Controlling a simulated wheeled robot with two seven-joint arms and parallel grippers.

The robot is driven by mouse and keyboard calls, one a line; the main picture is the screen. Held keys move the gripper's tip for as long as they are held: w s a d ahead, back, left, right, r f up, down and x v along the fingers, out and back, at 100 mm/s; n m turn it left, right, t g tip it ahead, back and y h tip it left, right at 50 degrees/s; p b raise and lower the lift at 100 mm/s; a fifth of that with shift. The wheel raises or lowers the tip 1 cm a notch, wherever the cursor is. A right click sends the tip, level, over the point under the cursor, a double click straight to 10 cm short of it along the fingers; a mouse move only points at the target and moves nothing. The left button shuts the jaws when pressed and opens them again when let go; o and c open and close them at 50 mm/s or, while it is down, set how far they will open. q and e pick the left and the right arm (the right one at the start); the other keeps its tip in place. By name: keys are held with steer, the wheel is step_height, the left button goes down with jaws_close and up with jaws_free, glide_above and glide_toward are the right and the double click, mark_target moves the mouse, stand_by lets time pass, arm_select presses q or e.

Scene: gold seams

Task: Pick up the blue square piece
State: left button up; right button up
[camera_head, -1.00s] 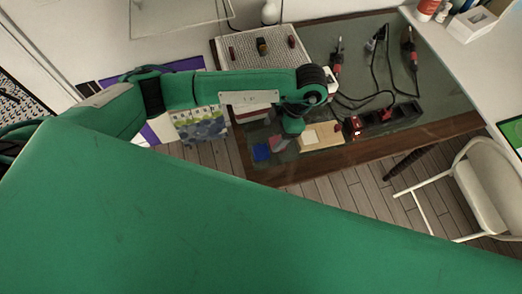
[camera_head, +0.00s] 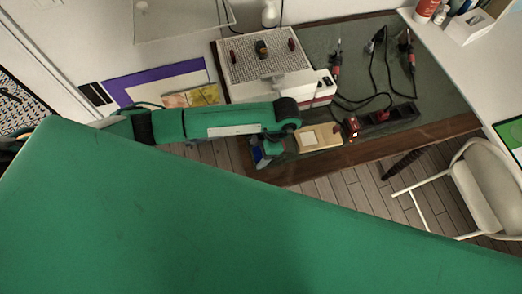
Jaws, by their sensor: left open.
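The blue square piece (camera_head: 257,154) lies near the front left corner of the workbench. It is mostly hidden by my left gripper, and only a bit of blue shows. My left gripper (camera_head: 262,161) is over the piece, below the wrist of my green left arm, and is open. The fingers are small and partly hidden, so I cannot tell whether they touch the piece or straddle it. My right gripper is not in view.
A wooden block with a pale square (camera_head: 320,137) lies just right of the gripper. A black power strip (camera_head: 390,115) with a red-lit switch, cables and a white perforated-top machine (camera_head: 262,60) are on the bench (camera_head: 437,90). A white chair (camera_head: 480,185) stands at right.

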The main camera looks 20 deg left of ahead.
arm_select(q)
steer(key=c, duration=1)
